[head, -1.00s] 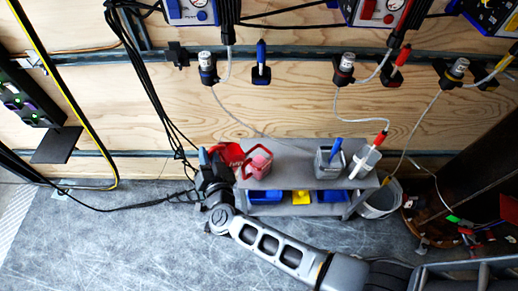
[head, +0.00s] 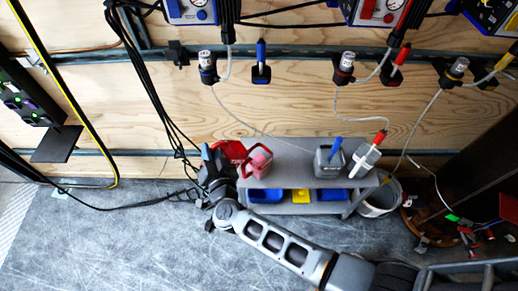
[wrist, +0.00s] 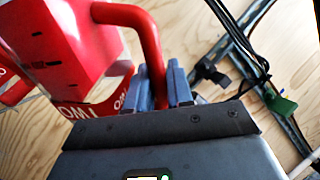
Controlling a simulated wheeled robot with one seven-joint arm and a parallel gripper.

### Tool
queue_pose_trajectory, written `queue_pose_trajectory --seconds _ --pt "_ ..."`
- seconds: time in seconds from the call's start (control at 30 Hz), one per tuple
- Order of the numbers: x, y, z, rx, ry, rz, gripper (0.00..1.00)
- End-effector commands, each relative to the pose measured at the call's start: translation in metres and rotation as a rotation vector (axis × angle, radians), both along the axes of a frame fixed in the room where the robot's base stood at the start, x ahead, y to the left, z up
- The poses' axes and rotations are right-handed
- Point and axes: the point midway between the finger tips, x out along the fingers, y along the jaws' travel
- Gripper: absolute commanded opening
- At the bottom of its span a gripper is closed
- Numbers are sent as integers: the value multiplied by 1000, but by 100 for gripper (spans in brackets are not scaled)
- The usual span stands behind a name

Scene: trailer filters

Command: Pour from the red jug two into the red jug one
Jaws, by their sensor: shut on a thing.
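In the head view, the red jug two (head: 232,150) is held beside the left end of a grey shelf cart, partly hidden by my gripper (head: 210,165). In the wrist view, the fingers of my gripper (wrist: 162,88) are shut around the jug's red handle, and the jug's body (wrist: 65,40) fills the upper left. The red jug one (head: 258,162) stands on the cart's top, just right of the held jug. A red shape (wrist: 14,92) at the left edge of the wrist view may be jug one. The jugs' contents cannot be seen.
The grey cart (head: 298,150) also bears a grey container (head: 329,162) with a blue pen and a white container (head: 362,162) with a red-tipped item. A grey bucket (head: 380,200) stands at its right. Black cables (head: 160,100) hang near my gripper. The floor at left is mostly clear.

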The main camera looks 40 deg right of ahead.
Motion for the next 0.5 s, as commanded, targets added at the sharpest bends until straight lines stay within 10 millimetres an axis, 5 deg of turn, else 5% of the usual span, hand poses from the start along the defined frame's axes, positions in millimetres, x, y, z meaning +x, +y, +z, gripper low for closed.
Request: queue_pose_trajectory --seconds 0.5 --pt "0 -4 2 40 -7 -1 0"
